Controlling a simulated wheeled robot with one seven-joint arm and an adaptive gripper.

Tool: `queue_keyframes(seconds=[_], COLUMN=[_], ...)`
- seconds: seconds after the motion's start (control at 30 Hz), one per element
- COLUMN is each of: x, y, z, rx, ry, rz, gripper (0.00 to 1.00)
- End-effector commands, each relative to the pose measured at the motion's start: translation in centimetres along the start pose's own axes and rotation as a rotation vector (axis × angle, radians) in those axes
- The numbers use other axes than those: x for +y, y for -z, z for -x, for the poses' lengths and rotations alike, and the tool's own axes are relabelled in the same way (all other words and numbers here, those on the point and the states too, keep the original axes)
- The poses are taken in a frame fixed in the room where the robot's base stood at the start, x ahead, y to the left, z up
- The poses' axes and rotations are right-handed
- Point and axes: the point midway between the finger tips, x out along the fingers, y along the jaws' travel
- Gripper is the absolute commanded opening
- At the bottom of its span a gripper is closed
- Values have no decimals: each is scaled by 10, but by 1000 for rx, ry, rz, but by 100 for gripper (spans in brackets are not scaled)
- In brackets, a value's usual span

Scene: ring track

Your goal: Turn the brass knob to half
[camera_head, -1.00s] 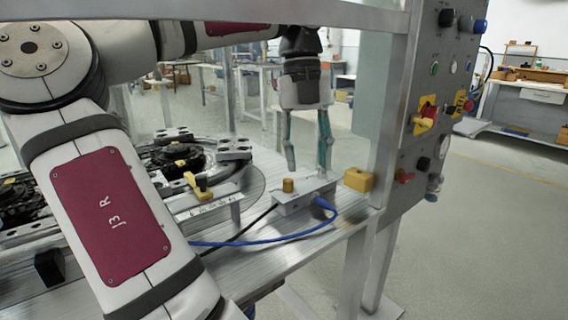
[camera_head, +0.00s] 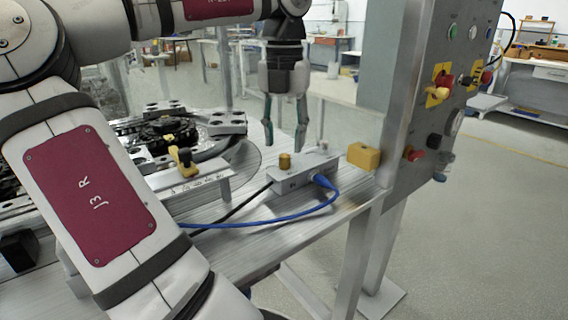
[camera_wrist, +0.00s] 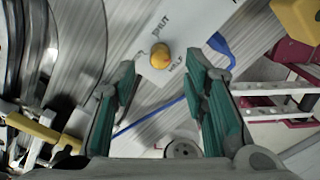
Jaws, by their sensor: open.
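The brass knob (camera_head: 285,160) stands on top of a small grey box (camera_head: 292,182) near the right end of the metal bench. In the wrist view the knob (camera_wrist: 160,57) is a round brass cap, with printed words around it, one reading like HALF at its lower right. A pointer mark on the knob is too small to make out. My gripper (camera_head: 284,138) points down with its green fingers apart and empty, above the knob. In the wrist view the knob shows between and just beyond the fingertips (camera_wrist: 162,78), apart from both.
A yellow block (camera_head: 363,156) sits right of the box, near a metal post. A blue cable (camera_head: 265,221) and a black cable leave the box. A yellow-handled clamp (camera_head: 183,162) stands to the left, before the ring track. A control panel (camera_head: 438,110) is at the right.

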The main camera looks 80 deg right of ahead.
Motion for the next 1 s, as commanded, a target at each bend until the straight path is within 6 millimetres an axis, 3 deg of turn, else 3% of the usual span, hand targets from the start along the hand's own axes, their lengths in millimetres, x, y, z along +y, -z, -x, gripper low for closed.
queue_keyframes(seconds=[0.1, 0.23, 0.67, 0.83, 1.0], x=[0, 0, 0, 0, 0], y=[0, 0, 0, 0, 0], z=[-22, -35, -42, -41, -41], rx=[2, 1, 0, 0, 1], ry=[1, 0, 0, 0, 0], rz=[1, 2, 1, 1, 1], gripper=[40, 40, 40, 2, 0])
